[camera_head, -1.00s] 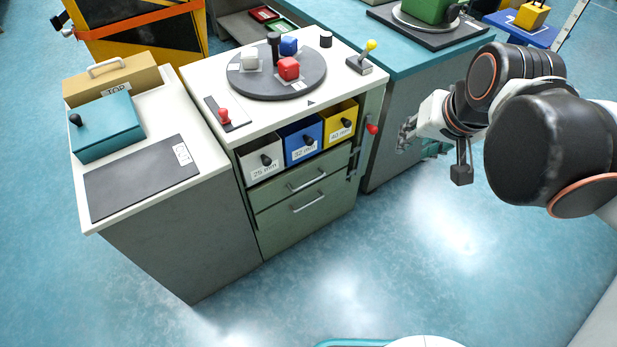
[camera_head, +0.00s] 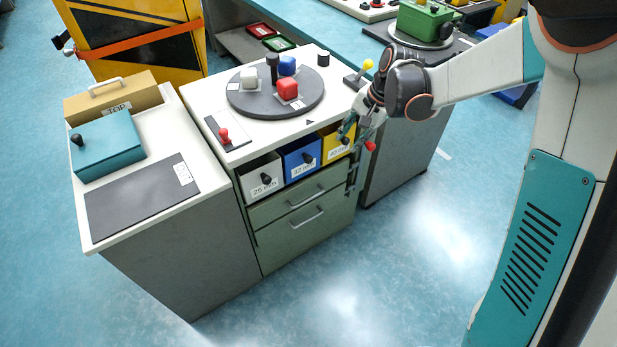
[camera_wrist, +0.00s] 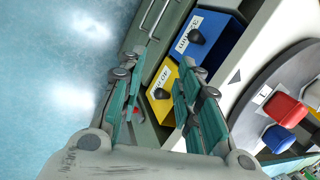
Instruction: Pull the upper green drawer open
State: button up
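The upper green drawer (camera_head: 280,205) is closed in the cabinet front, below the row of bins. Its metal bar handle (camera_head: 306,200) is clear of my gripper. A second green drawer (camera_head: 300,230) with a similar handle sits below it, also closed. My gripper (camera_head: 352,138) is at the cabinet's front right corner, near the yellow bin, above and to the right of the upper drawer's handle. In the wrist view my gripper (camera_wrist: 160,65) has its two teal fingers apart with nothing between them. The drawer handles show beyond the fingertips at the top of that view.
White, blue (camera_head: 302,157) and yellow (camera_head: 335,146) bins with black knobs stand above the drawers. A red knob (camera_head: 370,147) sticks out at the cabinet's right side, close to my gripper. A turntable (camera_head: 245,105) with blocks is on top. Floor in front is clear.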

jog(key=w+a+f+m+g, duration=0.1)
jog(key=w+a+f+m, duration=0.2)
jog(key=f, duration=0.8)
jog(key=g+y+p, duration=0.1)
jog(key=g+y, duration=0.1)
send_near(307, 200)
jog(key=b+x, duration=0.5)
jog(key=x, duration=0.3)
jog(key=shift+r, duration=0.1)
jog(key=shift+c, duration=0.2)
grip_shut()
